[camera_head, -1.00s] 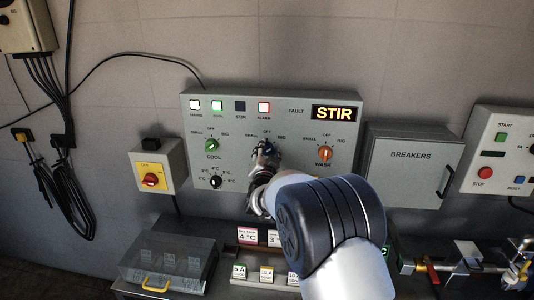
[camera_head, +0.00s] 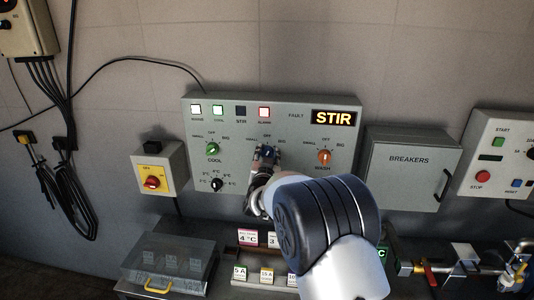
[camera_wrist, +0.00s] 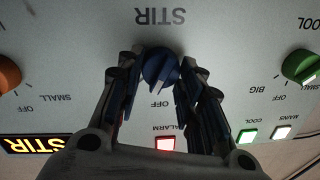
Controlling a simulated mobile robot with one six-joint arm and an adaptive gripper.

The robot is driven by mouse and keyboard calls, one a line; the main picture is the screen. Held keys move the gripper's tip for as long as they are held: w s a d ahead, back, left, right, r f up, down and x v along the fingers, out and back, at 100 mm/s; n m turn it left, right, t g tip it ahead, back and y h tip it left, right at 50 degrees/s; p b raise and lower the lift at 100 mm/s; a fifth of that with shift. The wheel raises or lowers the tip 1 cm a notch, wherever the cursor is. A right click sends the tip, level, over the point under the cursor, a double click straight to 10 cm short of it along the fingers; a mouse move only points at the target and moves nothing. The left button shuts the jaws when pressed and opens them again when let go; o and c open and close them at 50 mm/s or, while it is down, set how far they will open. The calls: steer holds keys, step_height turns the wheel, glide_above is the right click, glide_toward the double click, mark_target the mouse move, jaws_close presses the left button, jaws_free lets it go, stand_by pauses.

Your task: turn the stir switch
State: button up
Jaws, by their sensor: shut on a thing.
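In the head view the knob (camera_head: 267,151) shows only in part between my fingers. The STIR lamp (camera_head: 240,111) is dark, and the display (camera_head: 333,118) reads STIR.
The green COOL knob (camera_head: 213,149) and orange WASH knob (camera_head: 324,157) flank the stir switch. A black temperature knob (camera_head: 216,184) sits below COOL. The alarm lamp (camera_head: 264,110) glows red. A breaker box (camera_head: 412,165) stands right, a yellow-and-red switch box (camera_head: 152,182) left.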

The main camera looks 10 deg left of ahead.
steer(key=n+p, duration=0.3)
steer(key=n, duration=0.1)
steer(key=shift+a+r+n+h, duration=0.1)
steer(key=shift+n+h, duration=0.2)
stand_by(0.3)
steer(key=o, duration=1.1)
steer(key=shift+s, duration=0.1)
steer(key=s, duration=1.1)
steer(key=shift+s+r, duration=0.35)
steer(key=shift+s, duration=0.05)
